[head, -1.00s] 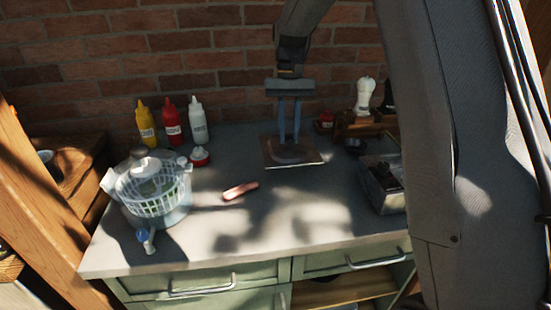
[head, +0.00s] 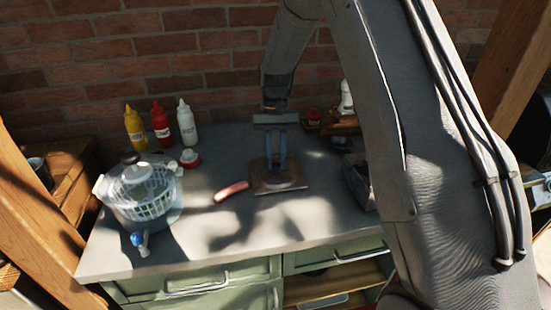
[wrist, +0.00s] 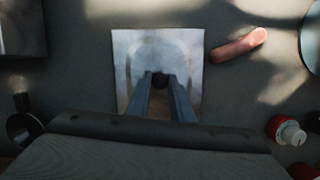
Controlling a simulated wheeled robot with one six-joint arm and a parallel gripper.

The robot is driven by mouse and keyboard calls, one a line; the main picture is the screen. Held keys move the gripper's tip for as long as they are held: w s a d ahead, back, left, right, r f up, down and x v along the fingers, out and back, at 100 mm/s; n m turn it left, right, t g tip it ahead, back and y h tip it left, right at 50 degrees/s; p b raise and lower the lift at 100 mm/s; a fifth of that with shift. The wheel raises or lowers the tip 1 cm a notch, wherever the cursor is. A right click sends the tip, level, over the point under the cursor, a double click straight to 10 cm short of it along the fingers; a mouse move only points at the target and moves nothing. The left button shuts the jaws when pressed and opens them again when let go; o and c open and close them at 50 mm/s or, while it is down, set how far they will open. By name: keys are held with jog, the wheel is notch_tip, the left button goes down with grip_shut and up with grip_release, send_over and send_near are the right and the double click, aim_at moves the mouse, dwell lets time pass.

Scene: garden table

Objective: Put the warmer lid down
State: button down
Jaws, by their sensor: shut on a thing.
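The warmer lid (head: 265,186) is a flat, square, shiny plate with a small dark knob (wrist: 160,80) at its middle. My gripper (head: 276,175) points down and is shut on this knob, its two blue-grey fingers on either side. In the wrist view the lid (wrist: 128,50) lies squarely below my fingers (wrist: 160,88). The lid looks level and close to the counter; I cannot tell whether it touches. A metal box (head: 358,185), perhaps the warmer, stands to the right, partly hidden by my arm.
A sausage (head: 231,192) lies on the counter (head: 300,230) just left of the lid. A salad spinner (head: 150,205) stands at the left. Yellow, red and white bottles (head: 161,125) and a red-based jar (head: 190,159) stand behind. The counter's front middle is clear.

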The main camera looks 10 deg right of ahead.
jog(key=shift+f, duration=0.15)
jog(key=c, duration=1.6)
grip_release()
jog(key=shift+o, duration=0.2)
